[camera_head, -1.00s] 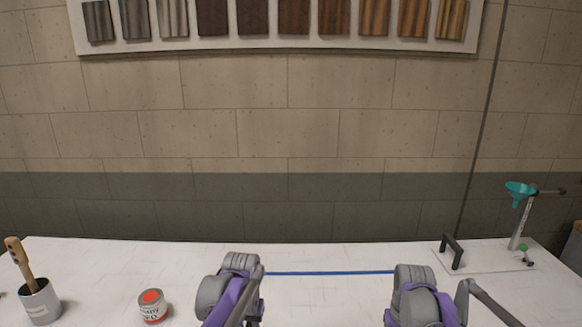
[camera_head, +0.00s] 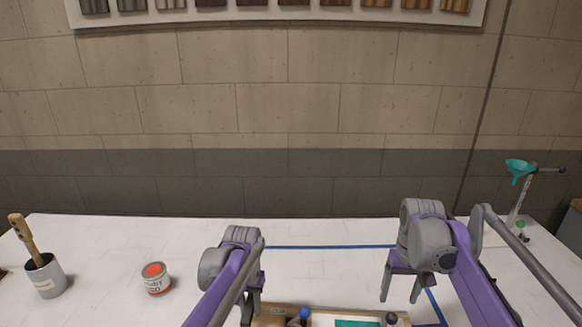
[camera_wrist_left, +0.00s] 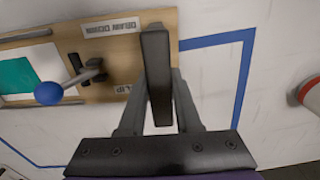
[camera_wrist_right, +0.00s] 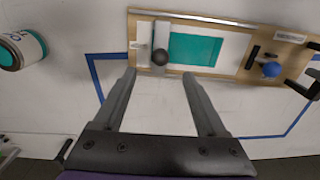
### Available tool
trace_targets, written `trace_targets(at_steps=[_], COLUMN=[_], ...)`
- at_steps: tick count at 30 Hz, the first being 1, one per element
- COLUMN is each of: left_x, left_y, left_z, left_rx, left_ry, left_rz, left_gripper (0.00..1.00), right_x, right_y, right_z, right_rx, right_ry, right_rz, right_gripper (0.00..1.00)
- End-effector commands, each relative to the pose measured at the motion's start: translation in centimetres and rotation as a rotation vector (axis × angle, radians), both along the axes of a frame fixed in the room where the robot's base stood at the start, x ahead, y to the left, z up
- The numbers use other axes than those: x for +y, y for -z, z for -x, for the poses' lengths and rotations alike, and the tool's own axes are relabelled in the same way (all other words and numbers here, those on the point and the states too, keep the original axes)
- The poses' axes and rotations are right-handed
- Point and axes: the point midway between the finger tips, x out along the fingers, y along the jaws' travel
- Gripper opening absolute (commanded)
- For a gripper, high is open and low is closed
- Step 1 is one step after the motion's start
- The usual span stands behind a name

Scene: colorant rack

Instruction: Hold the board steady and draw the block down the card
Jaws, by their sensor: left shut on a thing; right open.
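The wooden board (camera_wrist_right: 240,72) lies on the table, partly cut off at the bottom of the head view (camera_head: 268,321). It holds a white card (camera_wrist_right: 232,41) with a teal patch (camera_wrist_right: 195,50). A pale block (camera_wrist_right: 161,38) with a dark round knob (camera_wrist_right: 160,57) sits at one end of the patch. A blue-balled clip lever (camera_wrist_left: 48,93) is at the other end. My left gripper (camera_wrist_left: 155,100) is shut on a dark upright handle (camera_wrist_left: 155,65) at the board's end. My right gripper (camera_wrist_right: 158,85) is open and empty, apart from the block.
Blue tape (camera_head: 330,246) outlines an area around the board. A labelled can (camera_head: 156,279) and a cup with a brush (camera_head: 45,275) stand at left. A stand with a teal funnel (camera_head: 520,170) is at back right. The table behind the board is clear.

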Motion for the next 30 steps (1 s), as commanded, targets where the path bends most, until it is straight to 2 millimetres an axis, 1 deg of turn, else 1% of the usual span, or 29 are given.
trace_targets(at_steps=[1, 3, 6, 14, 15, 20, 21, 30], left_x=[-0.1, -0.1, -0.1, -0.1, -0.1, -0.1, -0.1, 0.0], left_y=[0.0, 0.0, 0.0, 0.0, 0.0, 0.0, 0.0, -0.2], left_z=[0.0, 0.0, 0.0, 0.0, 0.0, 0.0, 0.0, 0.0], left_rx=[0.0, 0.0, 0.0, 0.0, 0.0, 0.0, 0.0, 0.0], left_ry=[0.001, 0.001, 0.001, 0.001, 0.001, 0.001, 0.001, 0.0], left_rz=[0.002, 0.002, 0.002, 0.002, 0.002, 0.001, 0.001, 0.001], left_gripper=[0.0, 0.0, 0.0, 0.0, 0.36, 0.65, 0.67, 0.67], right_x=[0.0, 0.0, 0.0, 0.0, 0.0, 0.0, 0.0, 0.0], right_y=[-0.7, -1.5, -2.0, -2.2, -2.2, -2.2, -2.2, -2.2], right_z=[0.0, 0.0, 0.0, 0.0, 0.0, 0.0, 0.0, 0.0], right_rx=[0.0, 0.0, 0.0, 0.0, 0.0, 0.0, 0.0, 0.0], right_ry=[0.0, 0.0, 0.0, 0.0, 0.0, 0.0, 0.0, 0.0], right_rz=[0.0, 0.0, 0.0, 0.0, 0.0, 0.0, 0.0, 0.0], right_gripper=[0.74, 0.74, 0.74, 0.74, 0.74, 0.74, 0.74, 0.74])
